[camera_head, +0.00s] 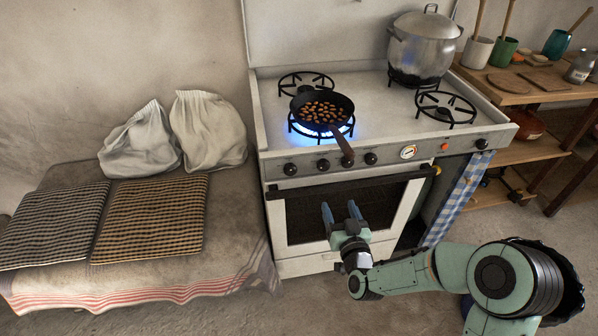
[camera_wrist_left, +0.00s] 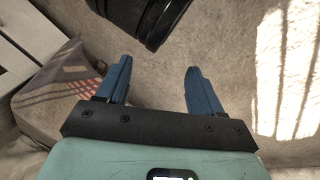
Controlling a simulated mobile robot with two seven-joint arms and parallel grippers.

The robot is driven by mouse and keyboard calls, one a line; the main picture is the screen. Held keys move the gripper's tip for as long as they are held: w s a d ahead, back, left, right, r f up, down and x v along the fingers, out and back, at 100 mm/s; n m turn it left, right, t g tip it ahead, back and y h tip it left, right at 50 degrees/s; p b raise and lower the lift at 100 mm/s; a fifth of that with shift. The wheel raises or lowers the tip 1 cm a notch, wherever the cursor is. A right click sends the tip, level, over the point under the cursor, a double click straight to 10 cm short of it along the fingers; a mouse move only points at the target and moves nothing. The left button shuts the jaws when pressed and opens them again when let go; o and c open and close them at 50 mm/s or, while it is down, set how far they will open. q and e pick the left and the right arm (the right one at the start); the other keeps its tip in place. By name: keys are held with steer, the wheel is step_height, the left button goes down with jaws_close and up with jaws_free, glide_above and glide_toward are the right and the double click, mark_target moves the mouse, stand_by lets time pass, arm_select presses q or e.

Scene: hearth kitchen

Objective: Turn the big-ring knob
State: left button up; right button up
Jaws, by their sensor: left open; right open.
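A white stove has a front panel (camera_head: 308,169) with a row of dark round knobs. Several sit at the left, including the leftmost knob (camera_head: 290,168) and another (camera_head: 370,158), and one knob (camera_head: 481,143) is at the far right. I cannot tell which is the big-ring knob. My right gripper (camera_head: 340,207) is open and empty, in front of the oven door (camera_head: 300,217) and below the knobs. My left gripper (camera_wrist_left: 158,66) is open and empty above the floor in the left wrist view; it is out of the head view.
A black pan (camera_head: 349,107) of brown pieces stands over a blue flame, its handle reaching over the front panel. A lidded pot (camera_head: 421,48) is at the back right. A dark oven handle bar (camera_head: 350,181) crosses below the knobs. A cushioned bench (camera_head: 225,215) stands left.

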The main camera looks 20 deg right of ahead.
steer(key=w, duration=0.1)
steer(key=b, duration=0.2)
glide_toward(324, 169)
steer(key=x, duration=0.7)
steer(key=shift+w+d+f, duration=0.15)
steer(key=shift+f, duration=0.05)
arm_select(q)
steer(key=shift+w+a+f, duration=0.1)
steer(key=shift+a+f, duration=0.15)
steer(key=shift+f, duration=0.35)
steer(key=shift+a+f, duration=0.3)
steer(key=shift+f, duration=0.35)
steer(key=shift+w+a+f, duration=0.1)
steer(key=shift+a+f, duration=0.15)
steer(key=shift+f, duration=0.35)
arm_select(e)
steer(key=shift+w+d, duration=0.15)
steer(key=shift+w, duration=0.5)
steer(key=shift+r, duration=0.1)
steer(key=c, duration=1.1)
